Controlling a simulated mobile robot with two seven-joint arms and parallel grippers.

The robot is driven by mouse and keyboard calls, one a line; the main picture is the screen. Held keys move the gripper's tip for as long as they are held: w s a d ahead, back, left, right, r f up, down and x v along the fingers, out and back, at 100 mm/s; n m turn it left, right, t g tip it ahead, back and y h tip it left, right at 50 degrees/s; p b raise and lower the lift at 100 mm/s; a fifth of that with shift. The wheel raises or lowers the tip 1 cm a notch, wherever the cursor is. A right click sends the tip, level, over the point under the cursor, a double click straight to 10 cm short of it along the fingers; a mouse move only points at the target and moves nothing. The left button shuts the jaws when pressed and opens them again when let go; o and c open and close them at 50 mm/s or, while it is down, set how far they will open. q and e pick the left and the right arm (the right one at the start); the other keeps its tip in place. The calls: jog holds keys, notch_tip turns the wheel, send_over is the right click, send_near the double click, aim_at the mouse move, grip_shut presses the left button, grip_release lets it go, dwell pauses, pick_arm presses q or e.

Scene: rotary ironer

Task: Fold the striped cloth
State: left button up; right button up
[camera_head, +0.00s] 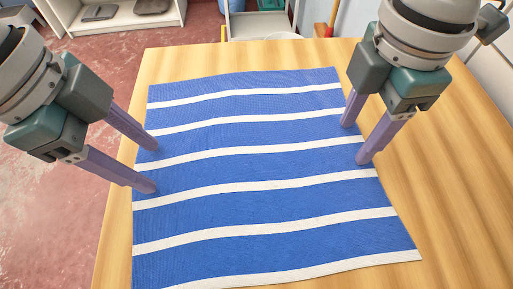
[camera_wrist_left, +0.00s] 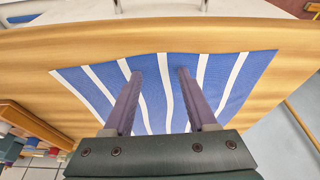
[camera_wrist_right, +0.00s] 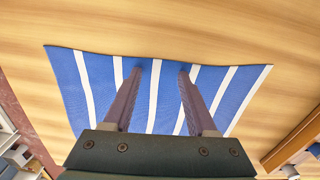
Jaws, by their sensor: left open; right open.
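The striped cloth (camera_head: 245,167), blue with white stripes, lies spread flat on the wooden table, its near right corner reaching out to the right. It also shows in the left wrist view (camera_wrist_left: 208,72) and the right wrist view (camera_wrist_right: 172,90). My left gripper (camera_head: 156,166) is open, its purple fingers apart over the cloth's left edge. My right gripper (camera_head: 352,143) is open, its fingers at the cloth's right edge. Both grippers are empty. Whether any fingertip touches the cloth I cannot tell.
The wooden table (camera_head: 455,160) is bare to the right of the cloth, with a narrow strip at left and back. Behind it stand a white shelf (camera_head: 115,22) with dark items and a white open unit (camera_head: 258,22). Red floor (camera_head: 60,210) shows at left.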

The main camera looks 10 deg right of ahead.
pick_arm(q)
jog(key=shift+f, duration=0.25)
pick_arm(e)
jog(key=shift+f, duration=0.2)
pick_arm(q)
jog(key=shift+r, duration=0.1)
jog(key=shift+c, duration=0.2)
pick_arm(e)
jog(key=shift+r, duration=0.1)
jog(key=shift+c, duration=0.2)
pick_arm(q)
grip_shut()
pick_arm(e)
grip_shut()
pick_arm(q)
jog(key=shift+r, duration=0.1)
